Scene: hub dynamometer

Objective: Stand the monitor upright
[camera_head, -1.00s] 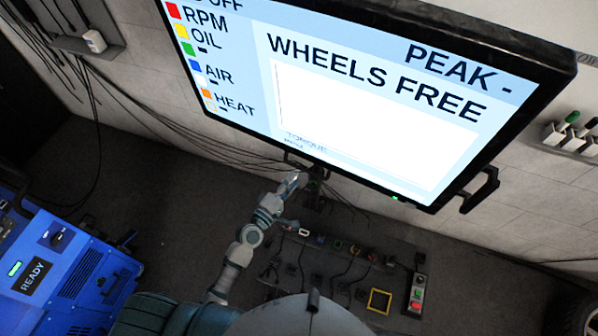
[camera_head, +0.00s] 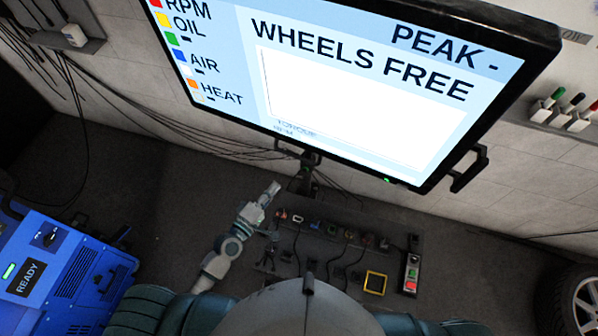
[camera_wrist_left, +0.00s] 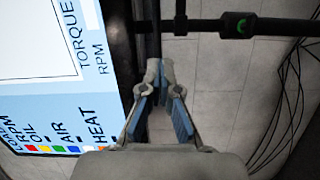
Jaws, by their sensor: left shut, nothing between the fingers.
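The large monitor (camera_head: 360,95) hangs above the floor and its screen reads "WHEELS FREE". In the head view it looks slanted; I cannot tell its true lean. One black handle (camera_head: 470,168) projects at its lower right, and another black fitting (camera_head: 300,154) is at its lower edge. My left gripper (camera_head: 272,189) is below that fitting and looks apart from it. In the left wrist view its fingers (camera_wrist_left: 160,72) are closed at the tips with nothing between them, beside the monitor's dark edge (camera_wrist_left: 118,45) and a black bar. My right gripper is not in view.
A blue machine marked "READY" (camera_head: 65,262) stands at the lower left. A low bench (camera_head: 325,260) with tools, a yellow frame (camera_head: 375,283) and a button box (camera_head: 411,272) lies below the monitor. Cables hang along the wall. A wheel (camera_head: 578,300) is at the lower right.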

